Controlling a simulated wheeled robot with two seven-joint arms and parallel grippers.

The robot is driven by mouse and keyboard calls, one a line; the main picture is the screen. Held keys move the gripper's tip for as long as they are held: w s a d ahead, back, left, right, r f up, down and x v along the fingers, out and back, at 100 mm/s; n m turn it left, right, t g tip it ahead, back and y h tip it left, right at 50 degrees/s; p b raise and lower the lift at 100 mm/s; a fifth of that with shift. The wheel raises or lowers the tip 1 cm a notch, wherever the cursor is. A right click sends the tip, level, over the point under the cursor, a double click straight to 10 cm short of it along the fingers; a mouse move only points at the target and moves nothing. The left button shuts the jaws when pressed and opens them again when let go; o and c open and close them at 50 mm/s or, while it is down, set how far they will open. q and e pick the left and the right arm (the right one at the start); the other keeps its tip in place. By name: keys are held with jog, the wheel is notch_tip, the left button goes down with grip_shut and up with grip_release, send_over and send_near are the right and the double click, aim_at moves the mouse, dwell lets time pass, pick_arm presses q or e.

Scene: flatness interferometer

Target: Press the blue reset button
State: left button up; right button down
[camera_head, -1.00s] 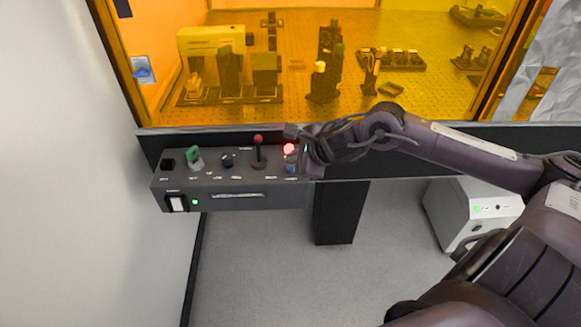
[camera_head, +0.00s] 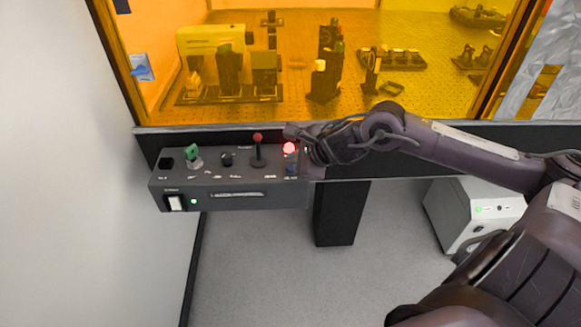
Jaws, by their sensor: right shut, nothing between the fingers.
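The blue reset button (camera_head: 291,168) sits near the right end of the grey control panel's (camera_head: 230,175) top face, just in front of a glowing red lamp (camera_head: 289,148). It is small and partly crowded by my gripper. My right gripper (camera_head: 296,133) reaches in from the right. It is shut and empty, with its tip beside and behind the red lamp, above the panel. I cannot tell whether it touches anything. My left gripper is not in view.
A red-knobbed lever (camera_head: 258,150), a black knob (camera_head: 228,159) and a green key switch (camera_head: 194,157) stand left along the panel. The amber enclosure (camera_head: 300,80) rises behind.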

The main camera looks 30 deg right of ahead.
jog(key=shift+f+b, duration=0.5)
jog(key=shift+b, duration=0.2)
dwell(0.6)
jog(key=shift+r+p, duration=0.45)
jog(key=shift+r, duration=0.45)
jog(key=shift+r, duration=0.1)
notch_tip(320, 180, up, 5)
jog(key=p, duration=0.3)
dwell(0.8)
